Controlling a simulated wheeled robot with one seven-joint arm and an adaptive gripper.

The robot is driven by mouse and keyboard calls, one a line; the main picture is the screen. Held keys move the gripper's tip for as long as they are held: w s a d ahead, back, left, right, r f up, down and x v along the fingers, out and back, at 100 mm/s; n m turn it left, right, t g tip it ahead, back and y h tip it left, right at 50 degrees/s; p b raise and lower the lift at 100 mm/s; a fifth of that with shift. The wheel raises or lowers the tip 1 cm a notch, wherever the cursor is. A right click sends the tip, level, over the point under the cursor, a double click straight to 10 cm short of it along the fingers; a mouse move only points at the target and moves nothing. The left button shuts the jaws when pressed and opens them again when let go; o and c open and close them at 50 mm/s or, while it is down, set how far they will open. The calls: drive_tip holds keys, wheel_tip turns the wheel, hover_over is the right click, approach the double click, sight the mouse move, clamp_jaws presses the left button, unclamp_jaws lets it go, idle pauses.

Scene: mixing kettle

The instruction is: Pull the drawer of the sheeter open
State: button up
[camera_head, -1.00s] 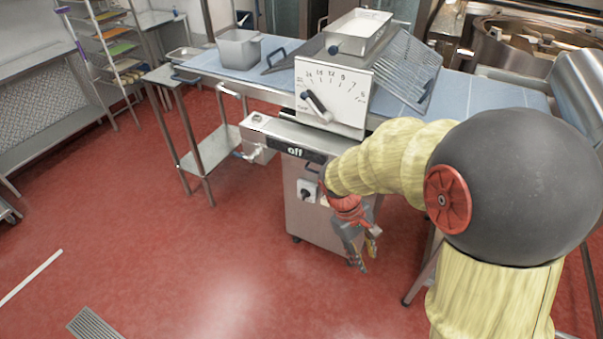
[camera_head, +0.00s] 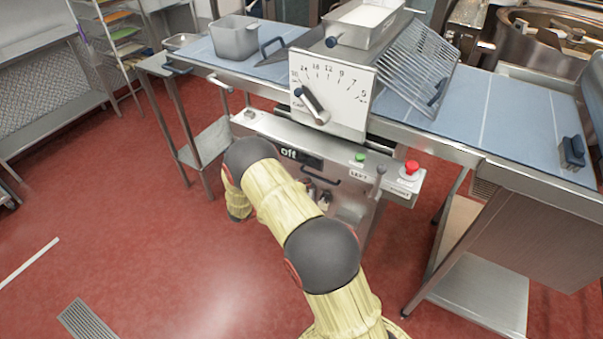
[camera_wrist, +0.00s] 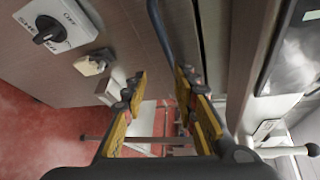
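The sheeter (camera_head: 345,105) stands in the head view with its white dial panel and an "off" display. A dark curved drawer handle (camera_head: 320,175) is on its front, below the display. In the wrist view a dark blue curved bar, apparently this handle (camera_wrist: 164,40), runs down toward the fingers. My gripper (camera_wrist: 160,95) is open, its two yellow-and-black fingers apart. The bar's lower end is close to the right finger; I cannot tell whether they touch. In the head view my arm hides the gripper and part of the sheeter front.
A knob plate (camera_wrist: 55,35) and a beige fitting (camera_wrist: 95,62) are on the panel left of my fingers. A green button (camera_head: 360,157), a lever (camera_head: 377,180) and a red button (camera_head: 411,167) are right of the handle. Red floor (camera_head: 130,240) is clear at left.

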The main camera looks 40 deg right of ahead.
sight(320, 178)
drive_tip(key=d+n, duration=0.1)
drive_tip(key=d, duration=0.1)
drive_tip(key=d+n+b, duration=0.1)
drive_tip(key=d, duration=0.2)
drive_tip(key=d+n+b, duration=0.1)
drive_tip(key=d, duration=0.2)
drive_tip(key=shift+w+n+t+h, duration=0.3)
drive_tip(key=shift+w+n, duration=0.05)
drive_tip(key=shift+n, duration=0.05)
drive_tip(key=shift+c, duration=1.3)
clamp_jaws()
